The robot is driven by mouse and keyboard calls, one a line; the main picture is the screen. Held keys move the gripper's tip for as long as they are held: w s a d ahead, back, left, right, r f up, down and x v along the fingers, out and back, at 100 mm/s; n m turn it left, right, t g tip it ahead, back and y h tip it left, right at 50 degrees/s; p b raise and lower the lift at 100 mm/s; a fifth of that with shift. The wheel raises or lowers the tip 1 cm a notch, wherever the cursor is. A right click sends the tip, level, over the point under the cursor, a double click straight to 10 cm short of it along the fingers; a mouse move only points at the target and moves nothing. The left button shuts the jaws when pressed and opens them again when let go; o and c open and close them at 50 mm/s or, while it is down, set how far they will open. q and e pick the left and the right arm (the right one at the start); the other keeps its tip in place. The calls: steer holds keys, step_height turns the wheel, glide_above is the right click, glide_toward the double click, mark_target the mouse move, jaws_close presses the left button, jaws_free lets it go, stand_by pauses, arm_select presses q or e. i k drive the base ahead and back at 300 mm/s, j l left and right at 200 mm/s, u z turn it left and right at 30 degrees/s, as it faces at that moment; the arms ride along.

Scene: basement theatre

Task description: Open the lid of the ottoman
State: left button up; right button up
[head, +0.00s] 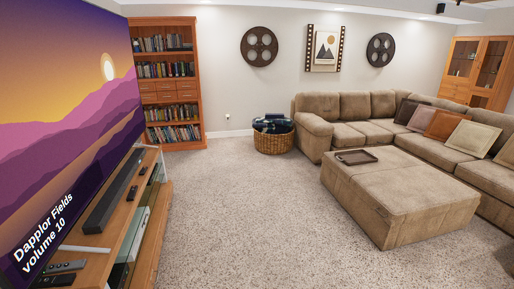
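The ottoman (409,208) is a large, low, tan padded block on the carpet at the right of the head view. Its lid (415,175) lies flat and looks shut. A dark brown tray (356,157) lies on the lid near its far left corner. Neither of my grippers shows in this view.
A tan sectional sofa (352,137) with cushions wraps behind and right of the ottoman. A TV stand (94,266) with a large screen (60,110) lines the left. A wicker basket (273,142) stands near the back wall beside a bookcase (168,85). The carpet (235,215) between is clear.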

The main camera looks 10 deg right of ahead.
mark_target(403, 195)
steer(key=i+l+z, duration=0.1)
steer(key=i+z, duration=0.3)
steer(key=i, duration=0.2)
steer(key=i+j+z, duration=0.1)
steer(key=i+z, duration=0.3)
steer(key=i, duration=0.15)
steer(key=i+j+z, duration=0.25)
steer(key=i+z, duration=0.15)
steer(key=i, duration=0.15)
steer(key=i+l+z, duration=0.4)
steer(key=i, duration=0.3)
steer(key=i+z, duration=0.35)
steer(key=i, duration=0.35)
